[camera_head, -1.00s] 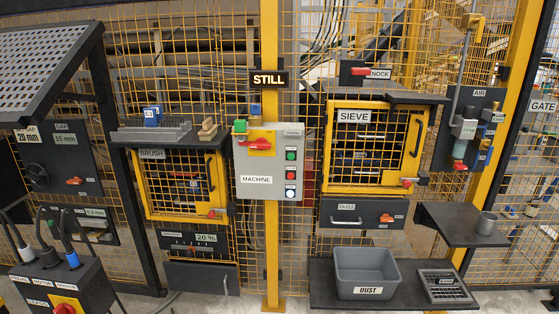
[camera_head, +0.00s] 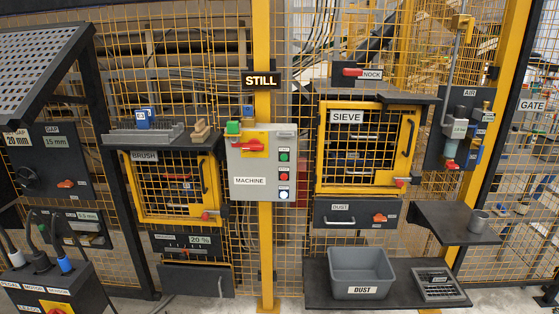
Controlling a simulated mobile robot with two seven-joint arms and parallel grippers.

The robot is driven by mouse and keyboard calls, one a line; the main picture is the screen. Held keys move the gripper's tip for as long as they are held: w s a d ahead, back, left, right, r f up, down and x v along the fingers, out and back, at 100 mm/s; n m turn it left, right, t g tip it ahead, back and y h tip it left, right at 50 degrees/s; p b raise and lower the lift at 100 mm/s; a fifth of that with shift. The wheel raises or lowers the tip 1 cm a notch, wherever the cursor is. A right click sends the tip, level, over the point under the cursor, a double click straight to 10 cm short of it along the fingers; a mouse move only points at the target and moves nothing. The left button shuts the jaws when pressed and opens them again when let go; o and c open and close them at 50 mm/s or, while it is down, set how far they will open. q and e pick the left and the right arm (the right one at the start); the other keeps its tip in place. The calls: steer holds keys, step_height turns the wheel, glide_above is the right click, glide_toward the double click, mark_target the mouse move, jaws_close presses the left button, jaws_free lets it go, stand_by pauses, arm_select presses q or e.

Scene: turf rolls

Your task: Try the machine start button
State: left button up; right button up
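The grey machine panel (camera_head: 244,188), labelled MACHINE, is mounted on the yellow post. Its right side carries a column of buttons: a green one (camera_head: 284,157) on top, a red one (camera_head: 284,176) below it and a pale, bright one (camera_head: 284,194) at the bottom. Their small labels are too small to read. A red switch handle (camera_head: 250,145) lies roughly level on a yellow plate. A black sign (camera_head: 262,80) above reads STILL. Neither of my grippers is in view, and nothing covers the panel.
Left of the panel is the closed, yellow-framed brush door (camera_head: 142,190); right is the closed sieve door (camera_head: 322,150). A grey dust bin (camera_head: 361,264) stands on a low shelf below. A dark side shelf (camera_head: 440,222) juts out at right. The space before the panel looks clear.

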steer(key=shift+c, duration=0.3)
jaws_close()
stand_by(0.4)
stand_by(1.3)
